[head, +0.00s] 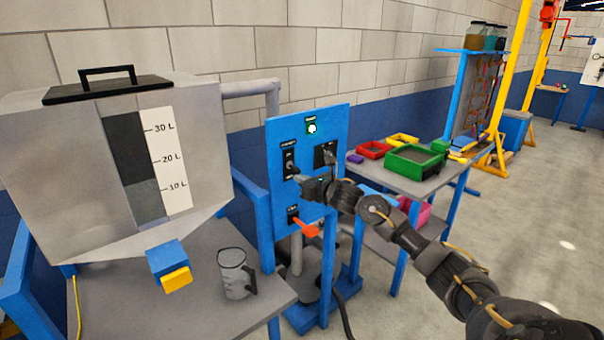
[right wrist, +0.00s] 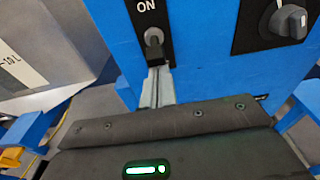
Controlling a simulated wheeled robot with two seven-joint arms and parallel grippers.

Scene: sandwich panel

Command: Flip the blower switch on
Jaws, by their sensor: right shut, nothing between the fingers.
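The blue panel (head: 340,118) stands right of the grey tank. On its upper left is a black switch plate (head: 289,158) with a small label too small to read. In the right wrist view the plate (right wrist: 147,16) reads ON above a round grey toggle mount (right wrist: 153,38). A dark lever tip shows just below the mount; its exact position is hard to tell. My right gripper (head: 298,181) is shut and empty, at the lower end of this plate. In the right wrist view its fingertips (right wrist: 156,76) are just below the toggle; contact is unclear. My left gripper is out of view.
The panel also has a green-framed indicator (head: 311,128), a dark rotary knob (right wrist: 288,22) and a lower switch with an orange lever (head: 304,228). A grey jug (head: 236,273) stands on the table at left. Coloured bins (head: 414,160) stand on the table at right.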

